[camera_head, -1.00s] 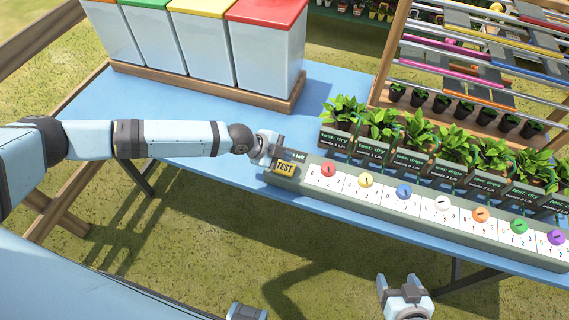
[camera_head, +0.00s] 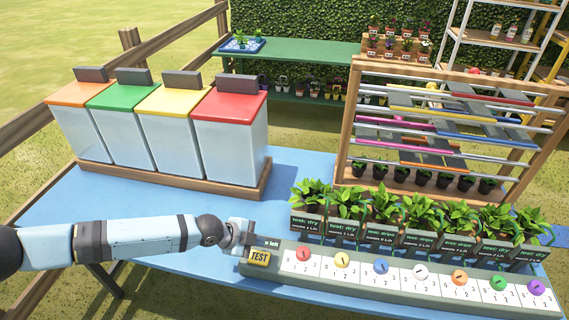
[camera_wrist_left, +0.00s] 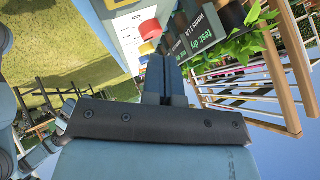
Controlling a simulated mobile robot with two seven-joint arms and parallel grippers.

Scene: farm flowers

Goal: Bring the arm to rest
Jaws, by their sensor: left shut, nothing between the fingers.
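My left arm comes in from the left, low over the blue table (camera_head: 165,195). My left gripper (camera_head: 250,240) is at the left end of the grey control panel (camera_head: 400,285), just behind the yellow TEST button (camera_head: 259,257). Whether it touches the panel I cannot tell. In the left wrist view the two fingers (camera_wrist_left: 165,75) are together with nothing between them. A red knob (camera_wrist_left: 149,28) shows just beyond them. My right gripper is outside both current views.
Several potted plants with dark labels (camera_head: 375,234) stand behind the panel's coloured knobs. Lidded bins (camera_head: 228,145) in a wooden tray stand at the back left. A wooden rack (camera_head: 342,150) stands at the back right. Clear table lies between the bins and my left arm.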

